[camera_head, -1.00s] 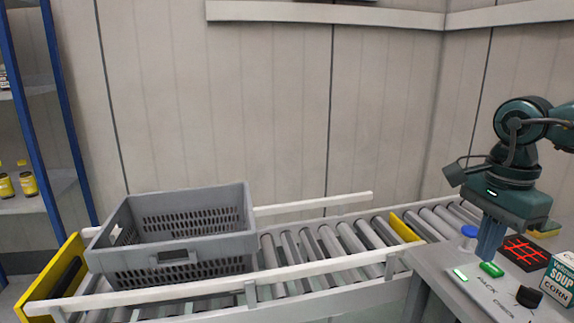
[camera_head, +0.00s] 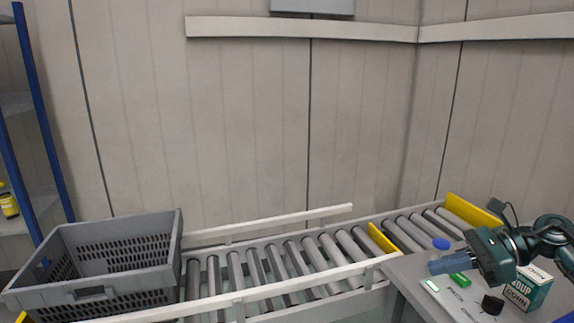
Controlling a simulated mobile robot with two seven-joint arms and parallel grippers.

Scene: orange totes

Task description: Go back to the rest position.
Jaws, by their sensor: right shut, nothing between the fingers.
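My right gripper (camera_head: 434,267) is at the lower right, above the grey table. Its fingers are shut with nothing between them and point to the left. The right arm comes in from the right edge, bent low over the table. The gripper covers part of the table panel and stands close to a green button (camera_head: 460,278) and a blue round cap (camera_head: 441,243); whether it touches them I cannot tell. My left gripper is not in view.
A grey crate (camera_head: 95,290) sits on the roller conveyor (camera_head: 290,268) at the left. A soup box (camera_head: 529,287) and a black knob (camera_head: 492,305) are on the grey table (camera_head: 408,275). A blue-posted shelf (camera_head: 30,110) stands far left. The middle rollers are empty.

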